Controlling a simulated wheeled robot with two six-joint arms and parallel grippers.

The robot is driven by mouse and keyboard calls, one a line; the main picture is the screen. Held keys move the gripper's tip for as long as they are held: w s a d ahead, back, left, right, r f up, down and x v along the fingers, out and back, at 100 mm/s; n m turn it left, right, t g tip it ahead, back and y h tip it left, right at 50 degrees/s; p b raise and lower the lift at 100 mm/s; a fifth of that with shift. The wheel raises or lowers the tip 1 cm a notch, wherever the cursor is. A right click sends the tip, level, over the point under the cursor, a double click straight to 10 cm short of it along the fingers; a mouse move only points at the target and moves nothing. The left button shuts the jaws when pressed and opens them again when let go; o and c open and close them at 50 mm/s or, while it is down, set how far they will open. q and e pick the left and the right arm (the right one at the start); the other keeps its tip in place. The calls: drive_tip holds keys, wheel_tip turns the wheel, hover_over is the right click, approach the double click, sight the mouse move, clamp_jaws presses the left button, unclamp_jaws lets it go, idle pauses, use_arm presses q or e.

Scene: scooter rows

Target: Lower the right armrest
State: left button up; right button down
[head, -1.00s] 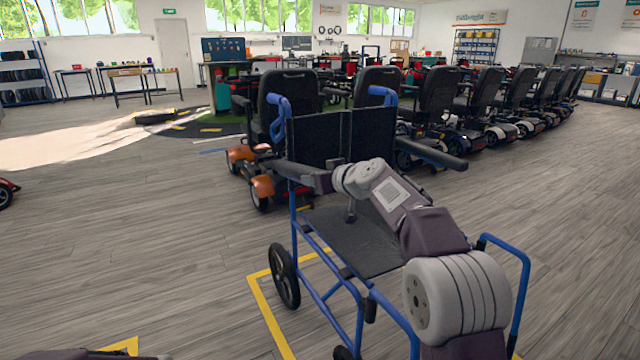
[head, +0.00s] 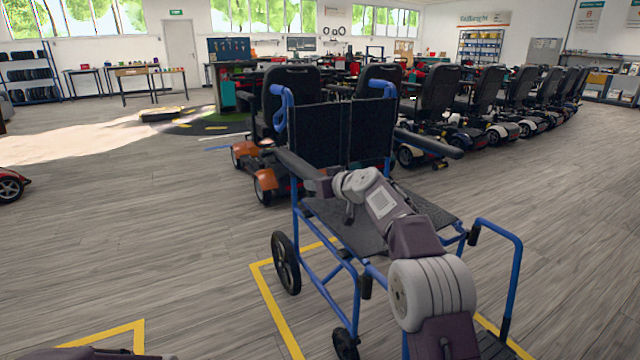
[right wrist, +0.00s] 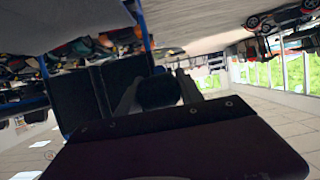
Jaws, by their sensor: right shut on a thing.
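A wheelchair with a blue frame (head: 318,290) and black seat (head: 345,228) stands facing me. Its left-hand armrest in the picture (head: 291,160) is a dark bar, sloping down from the backrest toward its front end. My right gripper (head: 318,185) is shut on that front end. In the right wrist view, the dark armrest end (right wrist: 158,92) sits between the fingers (right wrist: 160,95). The other armrest (head: 430,143) sticks out toward the right, apart from my arm.
Black-seated scooters (head: 290,95) stand close behind the wheelchair, in a row running to the right. Yellow floor tape (head: 270,300) runs around the chair. A blue rail (head: 518,270) rises at the chair's front right.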

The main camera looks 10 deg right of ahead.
drive_tip(key=c, duration=0.8)
unclamp_jaws()
drive_tip(key=shift+w+f, duration=0.1)
drive_tip(key=shift+f, duration=0.1)
drive_tip(key=shift+o, duration=0.2)
drive_tip(key=shift+r, duration=0.1)
drive_tip(key=shift+s+d+r, duration=0.1)
drive_tip(key=shift+s, duration=0.25)
drive_tip(key=b+v, duration=0.1)
drive_tip(key=v, duration=0.7)
drive_tip(key=shift+s+b, duration=0.15)
drive_tip(key=shift+b, duration=0.2)
drive_tip(key=shift+r, duration=0.1)
